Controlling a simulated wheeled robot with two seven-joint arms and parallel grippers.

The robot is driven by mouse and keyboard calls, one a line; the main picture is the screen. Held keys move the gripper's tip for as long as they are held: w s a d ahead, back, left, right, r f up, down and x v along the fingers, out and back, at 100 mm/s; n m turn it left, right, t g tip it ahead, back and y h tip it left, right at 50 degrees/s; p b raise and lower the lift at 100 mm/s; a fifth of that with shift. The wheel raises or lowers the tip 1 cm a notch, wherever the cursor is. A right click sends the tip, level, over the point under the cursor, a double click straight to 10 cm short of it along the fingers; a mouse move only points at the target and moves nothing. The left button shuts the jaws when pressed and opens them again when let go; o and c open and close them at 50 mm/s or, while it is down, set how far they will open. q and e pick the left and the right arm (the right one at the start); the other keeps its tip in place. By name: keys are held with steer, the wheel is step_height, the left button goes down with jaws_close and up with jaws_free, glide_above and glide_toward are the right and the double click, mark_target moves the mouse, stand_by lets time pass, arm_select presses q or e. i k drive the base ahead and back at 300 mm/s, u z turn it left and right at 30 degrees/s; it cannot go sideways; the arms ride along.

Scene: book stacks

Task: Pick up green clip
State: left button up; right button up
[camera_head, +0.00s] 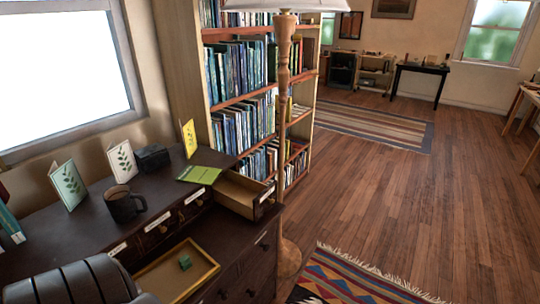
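A small green block-like object (185,262), which looks like the green clip, lies in a shallow tan-rimmed tray or drawer (207,257) at the front of the dark desk. It is small in the picture and its exact shape is hard to make out. Neither my left nor my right gripper shows in the head view.
A small drawer (247,193) stands open. A bookshelf (240,95) and lamp post (284,100) stand behind.

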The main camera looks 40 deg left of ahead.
mark_target(184, 262)
steer(key=u, duration=0.05)
steer(key=i, duration=2.45)
steer(key=u, duration=3.9)
